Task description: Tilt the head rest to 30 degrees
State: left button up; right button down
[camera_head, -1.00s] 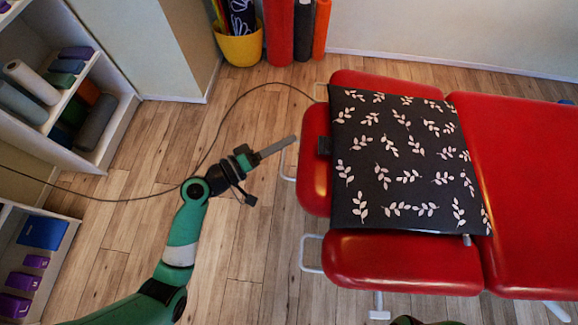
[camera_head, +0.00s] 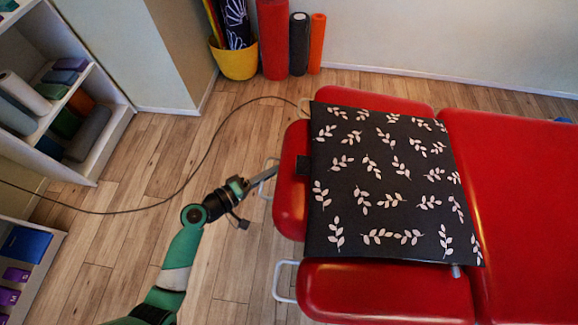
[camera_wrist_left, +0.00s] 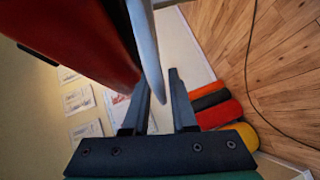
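The red padded head rest (camera_head: 290,190) is the middle section at the left end of the treatment table. A black leaf-patterned cover (camera_head: 385,190) lies over it and hides most of it. A pale metal loop handle (camera_head: 265,187) sticks out from its left edge. My left gripper (camera_head: 273,171) is at this handle, its fingertips close to the red edge. In the left wrist view my left gripper (camera_wrist_left: 158,88) has its fingers apart, with a pale bar (camera_wrist_left: 147,50) running between them. Contact cannot be told. My right gripper is not in view.
Red side pads (camera_head: 385,290) flank the head rest, with another loop handle (camera_head: 284,282) at the lower one. A dark cable (camera_head: 190,185) curves over the wooden floor. Shelves (camera_head: 110,135) stand left. A yellow bucket (camera_head: 235,62) and rolled mats (camera_head: 275,40) stand at the back.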

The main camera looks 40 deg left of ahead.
pick_arm(q)
jog(key=shift+w+d+f, duration=0.1)
jog(key=shift+w+f, duration=0.1)
jog(key=shift+w, duration=0.45)
jog(key=shift+s, duration=0.1)
jog(key=shift+c, duration=0.7)
grip_shut()
